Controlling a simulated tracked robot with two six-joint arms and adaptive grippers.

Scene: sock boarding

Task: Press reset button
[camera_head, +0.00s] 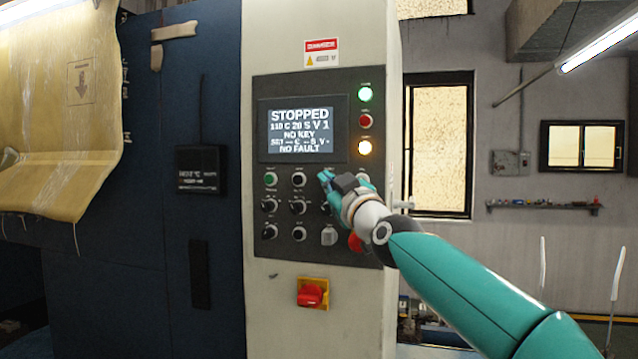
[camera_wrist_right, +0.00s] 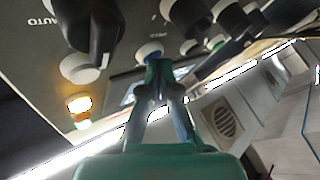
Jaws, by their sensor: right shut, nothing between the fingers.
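The control panel (camera_head: 285,250) on the pale cabinet carries several buttons and knobs. My right gripper (camera_head: 326,178) is shut and empty, its tips at the upper button row right of a black button (camera_head: 299,179). In the right wrist view, the shut fingertips (camera_wrist_right: 157,68) are at a button with a blue cap and pale ring (camera_wrist_right: 150,51), seeming very close or touching. I cannot read its label or tell whether it is pressed. The gripper hides this button in the head view. My left gripper is not in view.
The screen (camera_head: 302,130) reads STOPPED, NO KEY, NO FAULT. Green (camera_head: 365,94) and amber (camera_head: 365,147) lamps glow beside it. A red button (camera_head: 355,243) lies partly behind my right arm. A red switch (camera_head: 311,295) on yellow sits below the panel.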

